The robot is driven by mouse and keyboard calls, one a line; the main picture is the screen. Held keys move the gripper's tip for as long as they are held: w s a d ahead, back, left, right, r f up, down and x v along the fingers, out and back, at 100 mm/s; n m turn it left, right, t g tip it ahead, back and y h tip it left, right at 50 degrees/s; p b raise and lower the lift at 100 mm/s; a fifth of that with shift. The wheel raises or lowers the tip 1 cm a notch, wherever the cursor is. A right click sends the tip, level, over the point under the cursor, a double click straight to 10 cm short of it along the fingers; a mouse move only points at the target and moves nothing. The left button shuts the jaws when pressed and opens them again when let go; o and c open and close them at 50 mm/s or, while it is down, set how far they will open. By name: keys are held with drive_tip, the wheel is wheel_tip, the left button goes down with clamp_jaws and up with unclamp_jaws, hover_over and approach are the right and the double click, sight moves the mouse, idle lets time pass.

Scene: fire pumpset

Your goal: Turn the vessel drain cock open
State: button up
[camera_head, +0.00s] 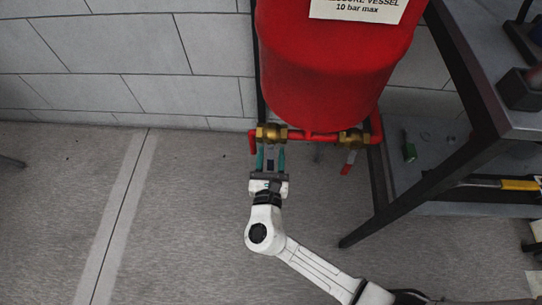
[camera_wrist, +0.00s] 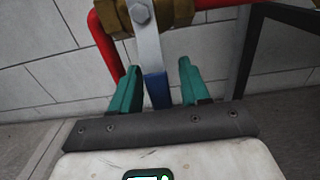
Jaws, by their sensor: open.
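A red pressure vessel (camera_head: 330,70) stands above a red pipe with two brass cocks. The left cock (camera_head: 272,132) shows as a brass body (camera_wrist: 180,12) in the wrist view. Its flat grey lever with a blue sleeve (camera_wrist: 156,90) hangs down from a bolt. My gripper (camera_head: 270,152) is just below this cock. Its green fingers (camera_wrist: 158,68) are open, one on each side of the lever, with visible gaps. The right cock (camera_head: 353,138) has a red lever (camera_head: 348,162) hanging down. No label shows which one is the drain cock.
A dark metal bench frame (camera_head: 470,80) with a slanting leg stands on the right, with tools on its lower shelf. A block wall (camera_head: 130,60) is behind.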

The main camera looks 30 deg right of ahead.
drive_tip(key=shift+c, duration=0.4)
clamp_jaws()
